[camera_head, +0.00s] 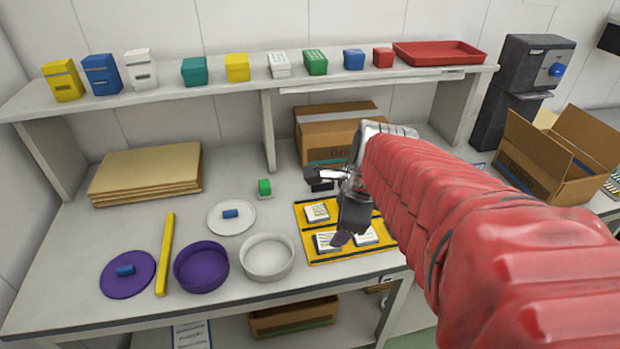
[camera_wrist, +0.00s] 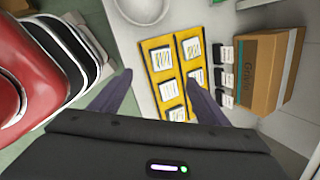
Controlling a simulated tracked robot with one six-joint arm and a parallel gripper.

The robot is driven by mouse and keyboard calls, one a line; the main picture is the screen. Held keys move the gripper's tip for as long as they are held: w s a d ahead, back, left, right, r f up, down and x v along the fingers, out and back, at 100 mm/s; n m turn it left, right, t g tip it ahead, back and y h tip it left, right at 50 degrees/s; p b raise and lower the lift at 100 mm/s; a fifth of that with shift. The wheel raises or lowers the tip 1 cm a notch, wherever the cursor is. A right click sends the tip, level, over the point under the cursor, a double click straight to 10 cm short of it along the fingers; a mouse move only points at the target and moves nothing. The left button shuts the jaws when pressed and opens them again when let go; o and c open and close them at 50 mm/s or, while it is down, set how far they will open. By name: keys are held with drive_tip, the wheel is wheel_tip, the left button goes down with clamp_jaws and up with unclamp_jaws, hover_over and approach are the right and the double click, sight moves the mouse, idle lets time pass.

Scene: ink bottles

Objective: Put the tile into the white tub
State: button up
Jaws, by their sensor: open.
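Several white square tiles with striped prints lie on a yellow tray with dark bars; one tile (camera_head: 316,212) is at its back left and another tile (camera_head: 327,242) at its front left. The wrist view shows the tiles (camera_wrist: 168,90) in two columns on the yellow tray (camera_wrist: 181,62). The white tub (camera_head: 266,257) is round, looks empty and stands left of the tray; its edge shows in the wrist view (camera_wrist: 146,10). My gripper (camera_head: 343,236) is above the tray, partly hiding it. In the wrist view its fingers (camera_wrist: 159,84) are apart with nothing held.
A purple bowl (camera_head: 201,267), a yellow bar (camera_head: 165,254), a purple plate (camera_head: 120,285) and a white plate (camera_head: 217,222), each plate with a blue block, lie left. A cardboard box (camera_head: 325,135) and small black-and-white items (camera_wrist: 225,78) are behind the tray. A shelf (camera_head: 225,88) overhangs the back.

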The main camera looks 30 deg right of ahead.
drive_tip(key=s+d+f+m, duration=0.1)
drive_tip(key=d+f+m, duration=0.2)
drive_tip(key=d+m, duration=0.7)
drive_tip(key=m, duration=0.3)
drive_tip(key=shift+s+d+m+g, duration=0.15)
drive_tip(key=shift+d+m+g, duration=0.15)
drive_tip(key=shift+f, duration=0.15)
hover_over(366, 237)
drive_tip(key=s, duration=0.2)
drive_tip(key=shift+w+a+f, duration=0.1)
drive_tip(key=shift+f, duration=1.85)
drive_tip(key=shift+a+f, duration=0.1)
drive_tip(key=shift+f, duration=1.8)
drive_tip(key=shift+f, duration=0.15)
drive_tip(key=shift+x, duration=2.5)
drive_tip(key=shift+d, duration=0.1)
